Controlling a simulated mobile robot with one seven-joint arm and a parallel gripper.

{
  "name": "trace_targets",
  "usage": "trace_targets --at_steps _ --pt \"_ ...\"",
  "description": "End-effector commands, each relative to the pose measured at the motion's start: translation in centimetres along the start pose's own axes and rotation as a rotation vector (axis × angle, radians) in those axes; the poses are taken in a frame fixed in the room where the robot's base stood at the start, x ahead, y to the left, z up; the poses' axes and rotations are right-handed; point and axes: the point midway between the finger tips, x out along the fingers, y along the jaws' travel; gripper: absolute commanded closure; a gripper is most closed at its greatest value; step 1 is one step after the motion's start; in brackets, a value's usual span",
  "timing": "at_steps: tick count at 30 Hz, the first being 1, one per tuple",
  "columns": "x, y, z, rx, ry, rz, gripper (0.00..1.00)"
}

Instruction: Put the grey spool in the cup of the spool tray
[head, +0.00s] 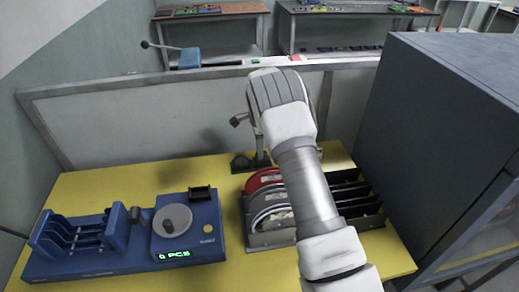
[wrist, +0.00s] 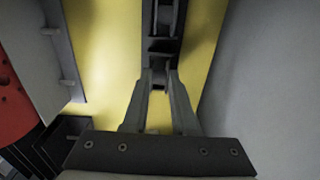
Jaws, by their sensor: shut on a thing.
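In the wrist view, my gripper (wrist: 157,82) is shut on a small dark grey piece (wrist: 158,72), which looks like the grey spool. Only part of it shows between the fingertips. A narrow dark part with ribs (wrist: 165,22) lies just beyond the fingertips over the yellow table; I cannot tell whether it touches the held piece or whether it is the spool tray. In the head view my arm hides the gripper and the held piece. No cup of the spool tray can be made out for certain.
A blue device (head: 125,262) with a grey disc (head: 172,220) and a display stands at left on the yellow table (head: 120,178). A rack (head: 270,240) with red and grey discs stands beside my arm. A large grey cabinet (head: 440,130) bounds the right.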

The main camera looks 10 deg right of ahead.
Motion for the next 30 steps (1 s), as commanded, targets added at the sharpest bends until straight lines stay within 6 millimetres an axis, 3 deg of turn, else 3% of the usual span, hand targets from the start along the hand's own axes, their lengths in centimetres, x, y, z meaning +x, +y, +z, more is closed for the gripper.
trace_targets --at_steps 9,10,15,21,25,30 --pt "0.20 0.00 0.00 0.000 0.000 0.000 1.00" --pt "0.20 0.00 0.00 0.000 0.000 0.000 0.69" --pt "0.19 0.00 0.00 0.000 0.000 0.000 0.39" --pt "0.19 0.00 0.00 0.000 0.000 0.000 0.39" --pt "0.19 0.00 0.00 0.000 0.000 0.000 0.19" --pt "0.19 0.00 0.00 0.000 0.000 0.000 0.19"
